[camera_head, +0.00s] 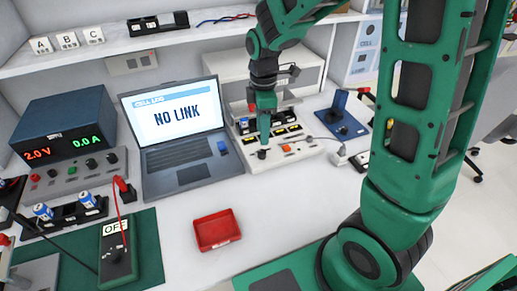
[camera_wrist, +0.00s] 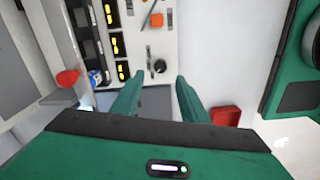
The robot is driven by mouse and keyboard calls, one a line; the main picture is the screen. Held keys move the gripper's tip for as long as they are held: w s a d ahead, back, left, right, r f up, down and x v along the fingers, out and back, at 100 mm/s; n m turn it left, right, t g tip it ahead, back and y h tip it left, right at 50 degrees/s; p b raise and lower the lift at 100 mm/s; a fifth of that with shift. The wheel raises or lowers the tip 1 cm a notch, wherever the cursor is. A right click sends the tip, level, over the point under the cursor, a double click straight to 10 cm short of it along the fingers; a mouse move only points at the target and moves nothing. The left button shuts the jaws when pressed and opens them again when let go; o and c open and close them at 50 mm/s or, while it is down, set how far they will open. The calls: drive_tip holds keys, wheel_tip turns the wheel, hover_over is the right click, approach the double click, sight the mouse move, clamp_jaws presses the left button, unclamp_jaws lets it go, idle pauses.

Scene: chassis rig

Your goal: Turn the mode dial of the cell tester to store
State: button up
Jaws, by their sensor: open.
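The cell tester (camera_head: 290,158) is a white unit with a dark upper section and several small yellow displays, right of the laptop. Its black round mode dial (camera_head: 262,154) sits at the near left of the panel. In the wrist view the dial (camera_wrist: 160,66) shows just beyond the fingertips, roughly centred between them. My gripper (camera_head: 264,141) points down over the panel near the dial. Its two green fingers are apart and empty in the wrist view (camera_wrist: 159,84). I cannot read the dial's markings or its setting, nor tell whether a finger touches it.
An orange part (camera_head: 286,147) sits on the panel near the dial. The laptop (camera_head: 180,135) reads "NO LINK". A red tray (camera_head: 217,230) lies on the table in front. A blue stand (camera_head: 344,115) is to the right. The white table around the red tray is clear.

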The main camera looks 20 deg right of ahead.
sight(262, 151)
wheel_tip(262, 151, down, 8)
drive_tip(key=shift+f, duration=0.1)
drive_tip(key=shift+c, duration=0.6)
